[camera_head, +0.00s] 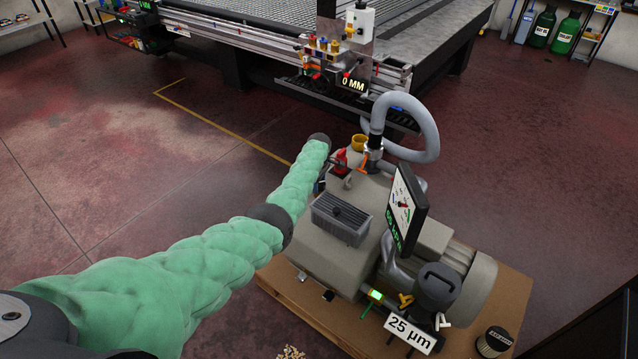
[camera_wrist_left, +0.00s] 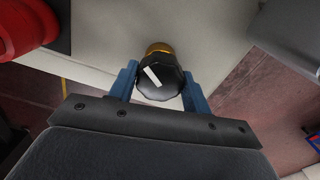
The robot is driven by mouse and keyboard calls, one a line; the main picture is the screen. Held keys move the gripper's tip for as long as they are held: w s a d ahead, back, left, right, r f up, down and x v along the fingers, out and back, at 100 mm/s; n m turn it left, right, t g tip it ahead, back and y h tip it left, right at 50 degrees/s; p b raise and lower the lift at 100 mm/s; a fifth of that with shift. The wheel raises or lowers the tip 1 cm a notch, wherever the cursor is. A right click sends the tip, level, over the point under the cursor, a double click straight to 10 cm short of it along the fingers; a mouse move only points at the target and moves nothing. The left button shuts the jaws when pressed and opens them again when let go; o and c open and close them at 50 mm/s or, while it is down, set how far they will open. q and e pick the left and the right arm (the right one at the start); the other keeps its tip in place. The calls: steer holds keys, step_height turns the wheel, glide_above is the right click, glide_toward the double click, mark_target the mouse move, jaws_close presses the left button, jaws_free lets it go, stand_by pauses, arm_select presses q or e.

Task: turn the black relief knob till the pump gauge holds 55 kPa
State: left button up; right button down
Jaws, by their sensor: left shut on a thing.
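The black relief knob (camera_wrist_left: 162,82) shows in the left wrist view, with a white pointer line slanting from upper left to lower right and a brass-yellow collar behind it. My left gripper (camera_wrist_left: 159,76) is shut on it, one blue finger on each side. In the head view my green-sleeved left arm reaches to the left side of the pump (camera_head: 342,258), and the knob is hidden there. The pump gauge (camera_head: 401,208) is a tilted panel with a dial and green digits. The digits are too slanted to read surely. My right gripper is not in view.
A grey hose (camera_head: 424,125) arches from the pump top. A red valve handle (camera_head: 341,160) and a yellow cap (camera_head: 358,142) are close to my wrist. The grid table (camera_head: 270,30) is behind. A loose filter (camera_head: 494,341) stands on the wooden base.

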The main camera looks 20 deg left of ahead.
arm_select(q)
steer(key=shift+n, duration=0.9)
steer(key=shift+r+n, duration=0.1)
steer(key=shift+n, duration=1.5)
steer(key=shift+w, duration=0.1)
steer(key=o, duration=1)
steer(key=shift+c, duration=0.2)
